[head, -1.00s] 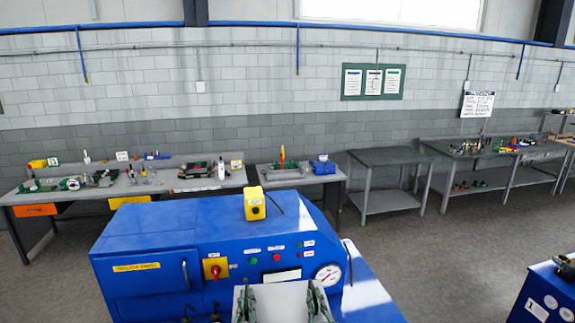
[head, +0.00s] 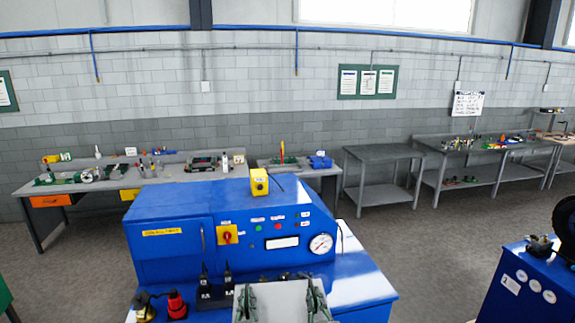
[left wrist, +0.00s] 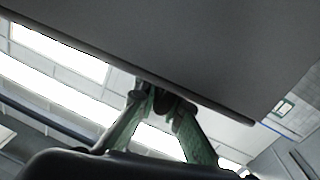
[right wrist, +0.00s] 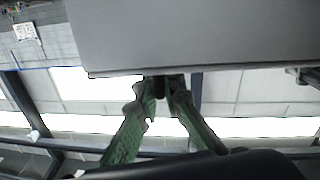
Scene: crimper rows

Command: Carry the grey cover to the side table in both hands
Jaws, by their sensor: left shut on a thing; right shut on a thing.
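The grey cover (head: 281,299) shows at the bottom of the head view, between my two grippers. My left gripper (head: 247,300) is shut on its left side, and my right gripper (head: 316,300) is shut on its right side. In the left wrist view the cover (left wrist: 210,50) is a broad grey panel with its edge at the fingers. In the right wrist view the cover (right wrist: 200,35) also meets the fingertips at its edge. Its lower part is cut off in the head view. A bare grey table (head: 383,154) with a lower shelf stands by the back wall, right of centre.
A blue machine (head: 170,258) with a gauge and a yellow box on top stands directly ahead. Another blue unit (head: 515,298) is at the right. Cluttered benches (head: 110,186) line the wall on both sides of the bare table. Open floor (head: 430,245) lies between the machines.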

